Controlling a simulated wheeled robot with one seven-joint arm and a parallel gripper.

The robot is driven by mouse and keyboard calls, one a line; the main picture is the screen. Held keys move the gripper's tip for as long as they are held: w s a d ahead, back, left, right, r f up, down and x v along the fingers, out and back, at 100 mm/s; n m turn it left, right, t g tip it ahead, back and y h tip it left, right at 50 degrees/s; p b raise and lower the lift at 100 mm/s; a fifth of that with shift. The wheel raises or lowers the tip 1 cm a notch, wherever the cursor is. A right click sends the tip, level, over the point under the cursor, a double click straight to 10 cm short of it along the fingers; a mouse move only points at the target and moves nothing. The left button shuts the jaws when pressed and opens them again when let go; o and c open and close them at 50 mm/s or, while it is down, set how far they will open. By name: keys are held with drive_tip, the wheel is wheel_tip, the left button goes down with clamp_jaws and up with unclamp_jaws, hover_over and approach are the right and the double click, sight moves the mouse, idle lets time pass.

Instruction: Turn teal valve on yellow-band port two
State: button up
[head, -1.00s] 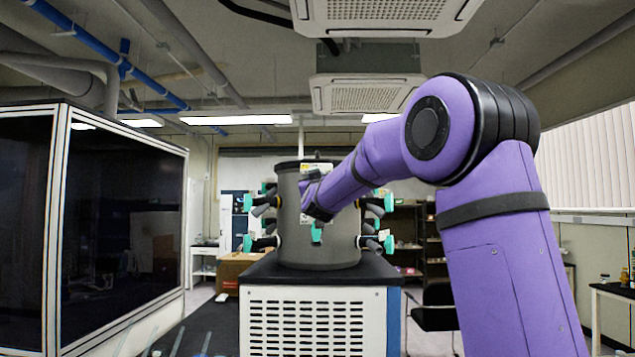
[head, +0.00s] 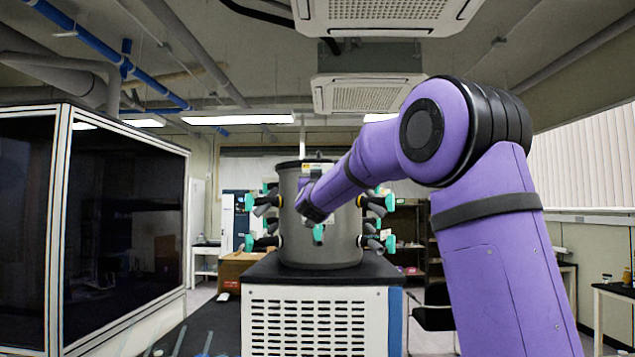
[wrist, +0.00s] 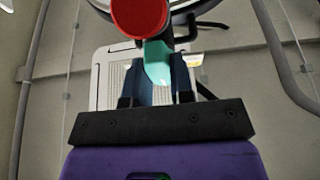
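The grey drum (head: 345,240) of the freeze dryer has several teal valves on its sides. One teal valve (head: 319,233) hangs at the drum's front, just below my gripper (head: 318,212). In the wrist view a teal valve handle (wrist: 158,66) sits between the two dark fingers of my gripper (wrist: 160,75), under a round red end (wrist: 141,16). The fingers lie close along both sides of the handle. I cannot tell whether they press on it. No yellow band is clear on this port.
The drum stands on a black-topped white cabinet (head: 312,322) with vents. Other teal valves stick out at the left (head: 249,242) and right (head: 390,244). A glass-fronted enclosure (head: 120,220) stands at the left. A shelf and side table are at the right.

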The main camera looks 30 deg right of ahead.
drive_tip(key=shift+o, duration=0.6)
drive_tip(key=v, duration=1.1)
